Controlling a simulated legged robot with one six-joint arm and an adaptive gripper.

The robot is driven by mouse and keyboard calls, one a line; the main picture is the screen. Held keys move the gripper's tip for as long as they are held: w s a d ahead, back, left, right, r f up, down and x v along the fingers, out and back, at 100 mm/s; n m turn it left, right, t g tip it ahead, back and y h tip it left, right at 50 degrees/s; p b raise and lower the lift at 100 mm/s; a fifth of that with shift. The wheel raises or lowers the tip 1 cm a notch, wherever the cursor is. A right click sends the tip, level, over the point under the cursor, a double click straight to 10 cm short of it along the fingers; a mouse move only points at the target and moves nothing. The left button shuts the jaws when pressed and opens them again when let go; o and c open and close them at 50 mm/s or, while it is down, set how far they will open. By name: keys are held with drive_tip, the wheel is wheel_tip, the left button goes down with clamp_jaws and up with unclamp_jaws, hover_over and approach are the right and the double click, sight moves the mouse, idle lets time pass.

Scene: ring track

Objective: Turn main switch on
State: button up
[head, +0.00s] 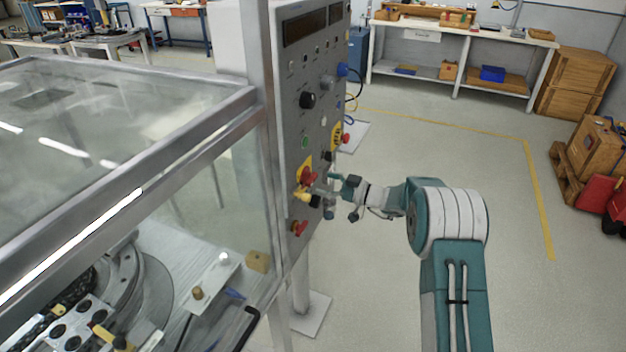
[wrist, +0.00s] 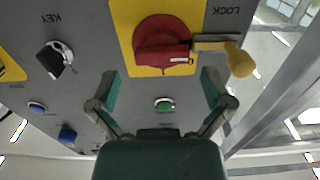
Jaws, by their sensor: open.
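A red rotary switch on a yellow plate (head: 308,173) sits low on the grey control panel (head: 316,84). It shows large at the top of the wrist view as a red knob (wrist: 161,42). A brass-coloured bar with a rounded yellow end (wrist: 238,60) sticks out beside the knob, under upside-down "LOCK" lettering. My gripper (wrist: 160,88) is open and empty, its teal fingers spread in front of the panel. In the wrist view the knob lies beyond the fingertips, apart from them. In the head view my gripper (head: 322,194) is right beside the switch and partly overlaps the panel's edge.
A green button (wrist: 164,104) shows between my fingers. A key switch (wrist: 56,60) is to their left. Another red knob (head: 299,228) sits lower on the panel. A glass-walled metal enclosure (head: 130,150) stands left of the panel.

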sight(314, 180)
drive_tip(key=x, duration=0.4)
drive_tip(key=shift+s+a, duration=0.1)
drive_tip(key=shift+a, duration=0.05)
drive_tip(key=c, duration=1)
